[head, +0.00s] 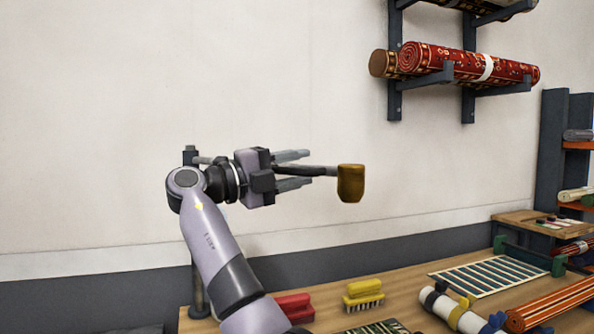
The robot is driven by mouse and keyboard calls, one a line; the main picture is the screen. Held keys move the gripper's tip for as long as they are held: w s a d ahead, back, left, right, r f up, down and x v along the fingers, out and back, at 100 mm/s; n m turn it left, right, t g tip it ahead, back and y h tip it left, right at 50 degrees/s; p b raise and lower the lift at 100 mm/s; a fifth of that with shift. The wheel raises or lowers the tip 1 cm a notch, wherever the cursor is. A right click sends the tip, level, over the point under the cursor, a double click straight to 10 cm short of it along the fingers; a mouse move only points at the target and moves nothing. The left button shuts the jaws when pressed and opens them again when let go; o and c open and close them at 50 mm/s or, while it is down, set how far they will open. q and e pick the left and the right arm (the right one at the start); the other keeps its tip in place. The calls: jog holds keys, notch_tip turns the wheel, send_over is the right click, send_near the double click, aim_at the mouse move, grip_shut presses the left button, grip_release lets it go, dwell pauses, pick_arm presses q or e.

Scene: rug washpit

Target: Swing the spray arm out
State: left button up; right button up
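The spray arm is a thin dark bar (325,171) on a grey upright post (199,275) that stands at the left end of the bench. The bar runs right at about the post's top, and a brown-yellow spray head (350,184) hangs at its free end. The gripper body and wrist hide the middle of the bar.
The wooden bench (405,298) holds a red brush (295,306), a yellow brush (364,292), a striped rug (490,276) and rolled rugs (560,303). A wall rack (394,60) with red rolled rugs (470,66) is at upper right. The wall around the spray head is bare.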

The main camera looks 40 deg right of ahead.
jog(key=shift+a, duration=0.1)
jog(key=shift+w+a+f, duration=0.1)
jog(key=shift+a+f, duration=0.05)
jog(key=shift+a, duration=0.15)
jog(key=shift+b+v, duration=0.4)
jog(key=shift+v, duration=2.8)
